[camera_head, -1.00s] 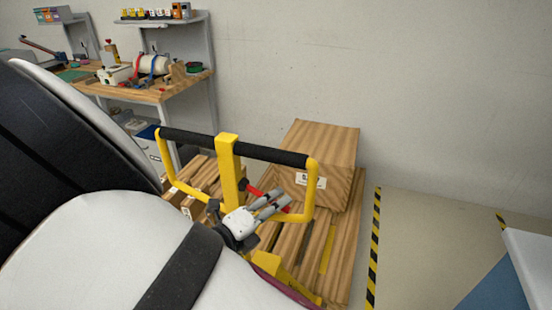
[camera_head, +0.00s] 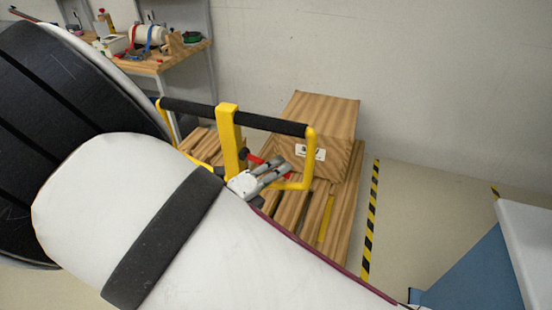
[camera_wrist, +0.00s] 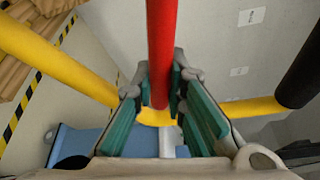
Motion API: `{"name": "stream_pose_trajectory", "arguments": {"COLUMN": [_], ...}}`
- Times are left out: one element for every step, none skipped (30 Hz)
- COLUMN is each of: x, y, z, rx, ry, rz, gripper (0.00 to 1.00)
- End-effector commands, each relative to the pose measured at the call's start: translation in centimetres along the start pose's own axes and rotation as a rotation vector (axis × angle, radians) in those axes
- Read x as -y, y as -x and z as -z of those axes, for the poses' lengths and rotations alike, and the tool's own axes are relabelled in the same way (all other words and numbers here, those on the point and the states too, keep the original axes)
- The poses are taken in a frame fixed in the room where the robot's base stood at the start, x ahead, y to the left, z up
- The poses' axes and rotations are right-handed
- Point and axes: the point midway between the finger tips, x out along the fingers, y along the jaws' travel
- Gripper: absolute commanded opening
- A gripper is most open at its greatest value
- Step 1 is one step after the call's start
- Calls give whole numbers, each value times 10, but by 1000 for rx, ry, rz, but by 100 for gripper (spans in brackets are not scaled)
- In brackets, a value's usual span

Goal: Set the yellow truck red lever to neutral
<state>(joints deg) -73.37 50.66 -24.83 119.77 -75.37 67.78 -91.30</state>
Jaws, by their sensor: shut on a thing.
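The yellow truck's handle (camera_head: 230,133) is a yellow frame with a black grip bar and a central post, in the middle of the head view. The red lever (camera_head: 254,159) shows beside the post, inside the frame. My gripper (camera_head: 277,172) is at the lever, inside the lower right part of the frame. In the wrist view the red lever (camera_wrist: 161,45) runs down from the top between the green pads of my gripper (camera_wrist: 160,88), which is shut on it. The lever's base is hidden from the head view by my gripper and arm.
A wooden box (camera_head: 319,118) sits on slatted wood (camera_head: 345,225) behind the handle. A workbench (camera_head: 160,63) with tools stands at the back left. A white-topped table (camera_head: 530,235) is at the right edge. Floor near the striped tape (camera_head: 370,220) is clear.

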Motion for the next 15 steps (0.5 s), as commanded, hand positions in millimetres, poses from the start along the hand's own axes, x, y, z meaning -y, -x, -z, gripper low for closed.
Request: {"name": "stream_pose_trajectory", "arguments": {"x": [9,12,15,17,20,22,23,24,25,25,25,25,25,25,25], "y": [2,2,2,2,2,2,2,3,3,2,2,2,2,2,2], "z": [1,1,1,0,0,-1,-2,-2,-3,-3,-3,-3,-3,-4,-4], "rx": [0,-1,-1,0,0,1,1,1,1,1,1,1,1,1,1], "ry": [47,78,119,147,171,199,216,232,246,253,258,262,262,262,261], "rz": [19,33,49,61,71,83,90,96,102,105,107,108,108,108,108], "gripper": [0,0,0,0,0,0,0,0,0,0,0,0,0,0,0]}}
